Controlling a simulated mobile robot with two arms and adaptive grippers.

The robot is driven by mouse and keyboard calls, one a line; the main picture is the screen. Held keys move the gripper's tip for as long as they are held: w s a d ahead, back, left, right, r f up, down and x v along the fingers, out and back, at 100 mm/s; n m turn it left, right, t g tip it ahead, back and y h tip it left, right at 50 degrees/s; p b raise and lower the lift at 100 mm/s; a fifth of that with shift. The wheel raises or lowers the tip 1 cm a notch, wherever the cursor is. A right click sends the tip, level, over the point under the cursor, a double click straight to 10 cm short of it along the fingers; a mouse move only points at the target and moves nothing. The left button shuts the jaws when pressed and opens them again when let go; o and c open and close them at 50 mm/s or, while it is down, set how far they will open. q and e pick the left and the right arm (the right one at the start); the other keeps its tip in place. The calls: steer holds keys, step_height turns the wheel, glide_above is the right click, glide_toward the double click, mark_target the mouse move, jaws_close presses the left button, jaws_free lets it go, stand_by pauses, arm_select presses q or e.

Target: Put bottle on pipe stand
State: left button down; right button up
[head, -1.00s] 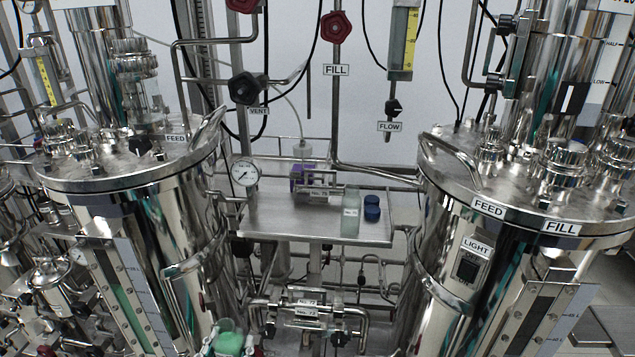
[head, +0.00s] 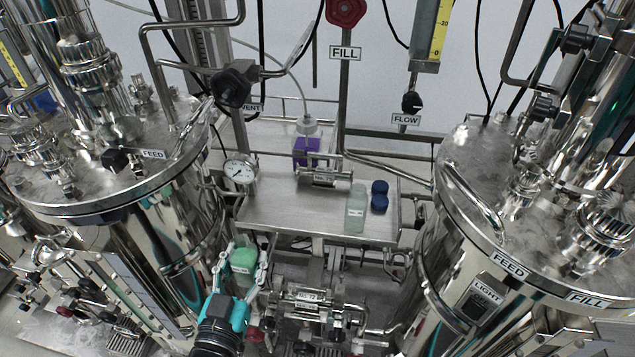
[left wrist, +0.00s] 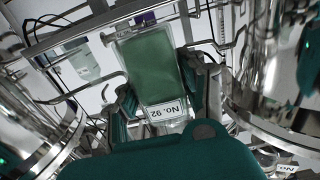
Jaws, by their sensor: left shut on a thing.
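My left gripper (head: 240,277) is shut on a bottle (head: 243,262) with green contents. It holds the bottle below and left of the steel shelf's front edge. In the left wrist view the bottle (left wrist: 153,68) sits between the fingers, its "No. 92" label upside down. The pipe stand is, as far as I can tell, the steel shelf (head: 290,213) on pipes between the two tanks. My right gripper is not in view.
Large steel tanks stand at left (head: 150,225) and right (head: 425,315). A pressure gauge (head: 240,172) stands at the shelf's left edge. Pipes and valves (head: 305,300) lie below the shelf. The shelf's front left part is bare.

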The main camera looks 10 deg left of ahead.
arm_select(q)
steer(key=w+p, duration=0.1)
steer(key=w, duration=0.6)
steer(key=w+p, duration=0.2)
steer(key=w, duration=0.4)
steer(key=shift+w+d+r, duration=0.2)
steer(key=shift+w, duration=0.2)
steer(key=w, duration=0.4)
steer(key=shift+d+r+p, duration=0.1)
steer(key=shift+p, duration=0.25)
steer(key=shift+s+f, duration=0.1)
steer(key=shift+f, duration=0.85)
steer(key=shift+s+r, duration=0.1)
steer(key=shift+s, duration=0.05)
